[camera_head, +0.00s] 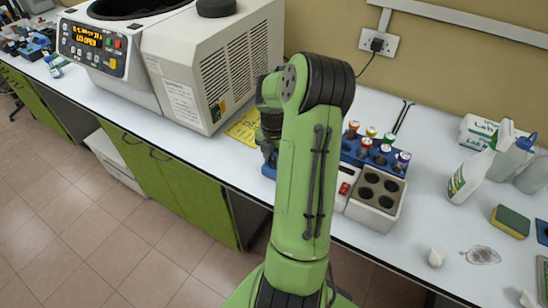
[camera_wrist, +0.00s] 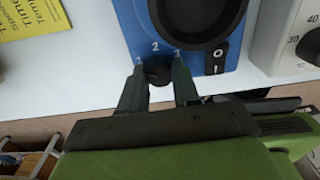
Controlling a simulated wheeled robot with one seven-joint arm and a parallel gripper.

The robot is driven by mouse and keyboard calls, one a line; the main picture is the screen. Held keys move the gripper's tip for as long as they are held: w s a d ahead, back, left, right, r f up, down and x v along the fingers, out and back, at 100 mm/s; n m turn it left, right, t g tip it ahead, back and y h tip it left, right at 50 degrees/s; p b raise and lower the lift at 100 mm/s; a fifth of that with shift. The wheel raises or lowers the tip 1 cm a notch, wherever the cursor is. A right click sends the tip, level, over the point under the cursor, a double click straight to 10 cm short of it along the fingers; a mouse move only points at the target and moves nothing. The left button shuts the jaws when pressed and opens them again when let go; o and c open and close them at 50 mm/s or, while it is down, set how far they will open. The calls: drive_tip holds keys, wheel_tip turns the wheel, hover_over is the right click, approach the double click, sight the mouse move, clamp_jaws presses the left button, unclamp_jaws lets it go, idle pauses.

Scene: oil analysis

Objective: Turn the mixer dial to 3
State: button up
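The blue mixer (camera_wrist: 110,12) stands on the white bench, with a dark round opening in its top. Its small black dial (camera_wrist: 158,72) is on the front, with the printed numbers 1, 2 and 3 around it. My gripper (camera_wrist: 159,66) has one finger on each side of the dial, close against it, and looks shut on it. The dial's pointer mark cannot be made out.
A yellow sheet (camera_wrist: 30,18) lies left of the mixer. A white heater block (camera_head: 375,215) with a dial stands at its right, by a blue rack of capped vials (camera_head: 350,155). A large centrifuge (camera_head: 180,80) stands at left. Spray bottles (camera_head: 470,177) are at right.

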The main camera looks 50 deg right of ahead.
drive_tip(key=c, duration=0.4)
drive_tip(key=shift+m, duration=0.3)
drive_tip(key=m, duration=0.4)
drive_tip(key=shift+m+p, duration=0.3)
drive_tip(key=shift+p, duration=0.05)
drive_tip(key=m, duration=1.2)
drive_tip(key=shift+m, duration=0.3)
drive_tip(key=m, duration=0.5)
drive_tip(key=shift+m, duration=0.7)
drive_tip(key=o, duration=1)
